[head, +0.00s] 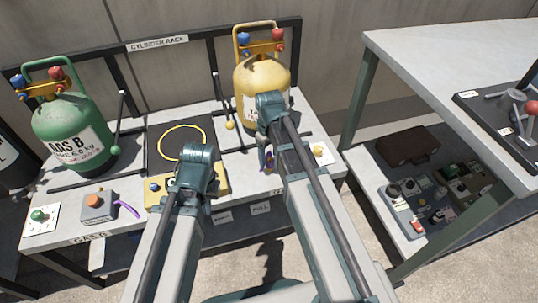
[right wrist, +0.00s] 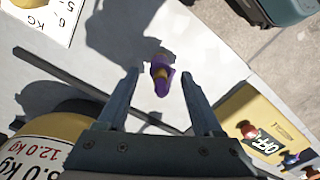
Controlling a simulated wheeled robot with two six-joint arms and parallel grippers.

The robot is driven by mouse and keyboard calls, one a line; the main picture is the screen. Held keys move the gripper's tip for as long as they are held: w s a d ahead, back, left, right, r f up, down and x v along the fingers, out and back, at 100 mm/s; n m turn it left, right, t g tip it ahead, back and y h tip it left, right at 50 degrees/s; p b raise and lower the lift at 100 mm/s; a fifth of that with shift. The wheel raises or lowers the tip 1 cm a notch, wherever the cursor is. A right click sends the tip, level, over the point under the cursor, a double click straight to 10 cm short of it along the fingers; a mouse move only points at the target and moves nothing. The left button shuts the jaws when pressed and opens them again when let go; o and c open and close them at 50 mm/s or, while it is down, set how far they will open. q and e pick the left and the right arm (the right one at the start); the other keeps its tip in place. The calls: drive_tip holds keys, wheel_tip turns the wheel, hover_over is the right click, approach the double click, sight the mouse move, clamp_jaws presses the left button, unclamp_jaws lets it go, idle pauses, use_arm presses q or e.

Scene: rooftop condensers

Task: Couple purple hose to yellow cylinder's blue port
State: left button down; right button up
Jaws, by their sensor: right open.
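The yellow cylinder (head: 274,78) stands upright at the back of the bench. Its top carries a blue port (head: 243,38) at left and a red one at right. A purple hose end (right wrist: 160,76) with a yellow band lies below my right gripper (right wrist: 160,85), between its spread fingers and apart from them. In the head view my right gripper (head: 264,155) is mostly hidden by its arm, in front of the cylinder. Another purple piece (head: 128,209) shows at the left.
A green cylinder (head: 72,130) stands at left, next to a grey box with an orange knob (head: 94,201). A yellow loop (head: 182,128) lies on a dark mat. A dark lever (head: 217,88) rises beside the yellow cylinder. Another table (head: 430,50) stands at right.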

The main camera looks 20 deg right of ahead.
drive_tip(key=shift+f+b, duration=0.9)
drive_tip(key=shift+f, duration=0.55)
use_arm(q)
wheel_tip(320, 180, down, 3)
drive_tip(key=shift+a+r, duration=0.1)
use_arm(e)
clamp_jaws()
drive_tip(key=shift+r, duration=0.1)
